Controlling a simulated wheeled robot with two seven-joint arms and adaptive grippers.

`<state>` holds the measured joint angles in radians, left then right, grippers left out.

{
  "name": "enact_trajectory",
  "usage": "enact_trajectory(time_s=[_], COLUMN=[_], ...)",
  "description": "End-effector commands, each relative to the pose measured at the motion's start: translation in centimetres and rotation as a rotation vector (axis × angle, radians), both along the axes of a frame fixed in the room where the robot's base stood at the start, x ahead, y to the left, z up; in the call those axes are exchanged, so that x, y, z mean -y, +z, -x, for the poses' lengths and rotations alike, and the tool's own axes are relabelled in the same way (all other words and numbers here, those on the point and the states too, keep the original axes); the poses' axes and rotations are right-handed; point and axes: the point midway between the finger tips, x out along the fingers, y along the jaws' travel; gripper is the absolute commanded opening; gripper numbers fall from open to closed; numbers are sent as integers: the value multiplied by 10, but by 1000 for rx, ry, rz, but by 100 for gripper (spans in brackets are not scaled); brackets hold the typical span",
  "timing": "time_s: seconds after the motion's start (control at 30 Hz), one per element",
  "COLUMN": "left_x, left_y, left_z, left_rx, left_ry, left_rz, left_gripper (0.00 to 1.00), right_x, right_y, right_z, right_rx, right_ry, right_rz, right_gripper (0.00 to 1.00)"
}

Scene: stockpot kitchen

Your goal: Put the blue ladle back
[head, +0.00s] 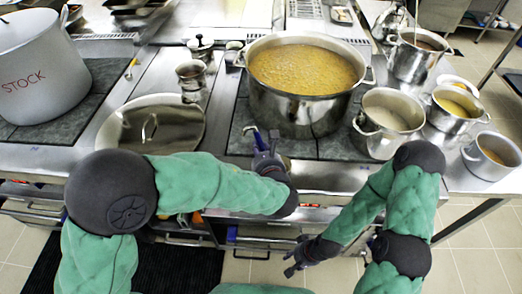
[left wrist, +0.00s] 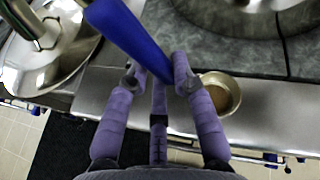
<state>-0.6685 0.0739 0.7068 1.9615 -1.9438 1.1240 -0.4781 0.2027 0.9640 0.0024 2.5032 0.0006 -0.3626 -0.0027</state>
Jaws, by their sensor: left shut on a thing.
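My left gripper (head: 265,140) is over the front edge of the counter, just in front of the large soup pot (head: 305,105). In the left wrist view its fingers (left wrist: 158,75) are shut on the blue handle of the ladle (left wrist: 130,38). The handle slants from the upper left down between the fingers. A small round metal bowl with a brownish inside (left wrist: 221,92), which looks like the ladle's bowl, shows beside the right finger; the join is hidden. My right gripper (head: 290,264) is low in front of the counter, empty, with its fingers looking apart.
A stock pot (head: 38,70) stands at the left. A steel lid (head: 150,125) lies on the counter left of my left gripper. Several smaller pots, including a pale-filled one (head: 388,122), crowd the right side. Little counter is free along the front edge.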

Motion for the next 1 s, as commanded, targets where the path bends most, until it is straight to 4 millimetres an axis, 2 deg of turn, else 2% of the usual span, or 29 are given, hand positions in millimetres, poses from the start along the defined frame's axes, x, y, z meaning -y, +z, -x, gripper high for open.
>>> enact_trajectory(time_s=[0.2,0.23,0.3,0.73,0.87,1.0], left_x=[0,0,0,0,6,13], left_y=[-3,-3,-2,2,10,21], left_z=[0,0,0,0,16,41], left_rx=[1,0,0,0,1,1], left_ry=[1,0,0,1,-3,-5], left_rz=[1,0,0,0,0,1], left_gripper=[0,33,49,49,49,49], right_x=[0,0,0,0,0,0], right_y=[-4,-3,-2,2,7,15], right_z=[0,0,0,0,0,0], right_rx=[0,0,0,0,0,0], right_ry=[0,0,0,0,0,0], right_rz=[0,0,0,0,0,0], right_gripper=[40,40,40,40,40,40])
